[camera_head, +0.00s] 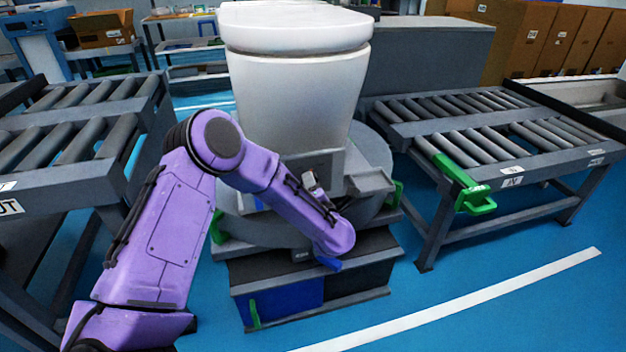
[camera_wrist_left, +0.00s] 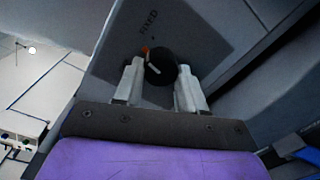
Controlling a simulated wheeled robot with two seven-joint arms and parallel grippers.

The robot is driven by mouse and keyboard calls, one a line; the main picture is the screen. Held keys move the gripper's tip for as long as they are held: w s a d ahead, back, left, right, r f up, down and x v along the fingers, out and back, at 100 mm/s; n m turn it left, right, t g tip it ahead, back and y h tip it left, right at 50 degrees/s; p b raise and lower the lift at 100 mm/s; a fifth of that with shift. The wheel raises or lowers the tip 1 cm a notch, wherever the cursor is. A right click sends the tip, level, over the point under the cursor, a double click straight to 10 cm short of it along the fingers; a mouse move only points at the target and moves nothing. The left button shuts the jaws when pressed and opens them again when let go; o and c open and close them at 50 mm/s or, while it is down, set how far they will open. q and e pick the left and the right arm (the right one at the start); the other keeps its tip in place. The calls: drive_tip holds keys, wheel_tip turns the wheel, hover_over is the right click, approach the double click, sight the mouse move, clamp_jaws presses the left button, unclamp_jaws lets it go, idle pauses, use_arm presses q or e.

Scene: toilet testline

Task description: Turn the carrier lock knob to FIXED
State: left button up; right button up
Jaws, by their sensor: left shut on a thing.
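The carrier lock knob (camera_wrist_left: 162,66) is a round black knob with a short white line, on a dark grey panel in the left wrist view. The word FIXED (camera_wrist_left: 148,22) is printed on the panel above it. A small orange mark (camera_wrist_left: 145,50) shows at the knob's upper left edge. The white line slants toward the upper left. My left gripper (camera_wrist_left: 160,70) is shut on the knob, one pale finger on each side. In the head view my purple left arm reaches the front of the grey carrier (camera_head: 370,182) under the white toilet (camera_head: 295,90). The knob is not distinguishable there. My right gripper is not in view.
Roller conveyors stand left (camera_head: 85,105) and right (camera_head: 480,120) of the carrier. A green handle (camera_head: 470,190) juts from the right conveyor's near side. A dark base with a blue panel (camera_head: 285,302) is below the carrier. Blue floor is open at the front right.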

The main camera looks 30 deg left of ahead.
use_arm(q)
drive_tip(key=shift+m+p, duration=1.7)
drive_tip(key=shift+m, duration=1.1)
drive_tip(key=shift+s, duration=0.1)
drive_tip(key=o, duration=1.1)
drive_tip(key=shift+c, duration=0.2)
drive_tip(key=shift+d, duration=0.15)
drive_tip(key=v, duration=1)
drive_tip(key=shift+d+p, duration=0.2)
drive_tip(key=shift+p, duration=0.25)
drive_tip(key=shift+s, duration=0.1)
